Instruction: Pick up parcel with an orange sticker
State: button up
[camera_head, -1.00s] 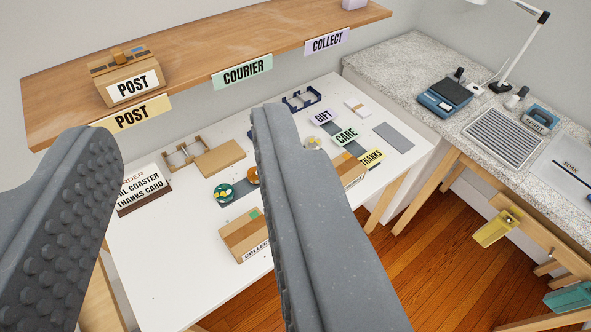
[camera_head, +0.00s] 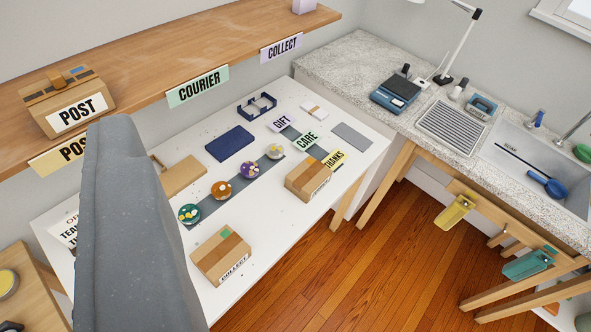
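A cardboard parcel (camera_head: 222,258) with a green sticker and a COLLECT label lies at the white table's front edge. A third parcel (camera_head: 68,98), labelled POST, sits on the wooden shelf with a blue sticker on top. One grey finger of my gripper (camera_head: 115,140) shows at the left, in front of the table and the shelf's POST sign. The other finger is not visible. No parcel is seen held.
A speckled counter (camera_head: 335,60) with a sink stands right. Wooden floor (camera_head: 345,270) is open between them.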

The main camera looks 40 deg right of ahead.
aim_at(310, 176)
jog(key=i, duration=0.85)
jog(key=z, duration=0.05)
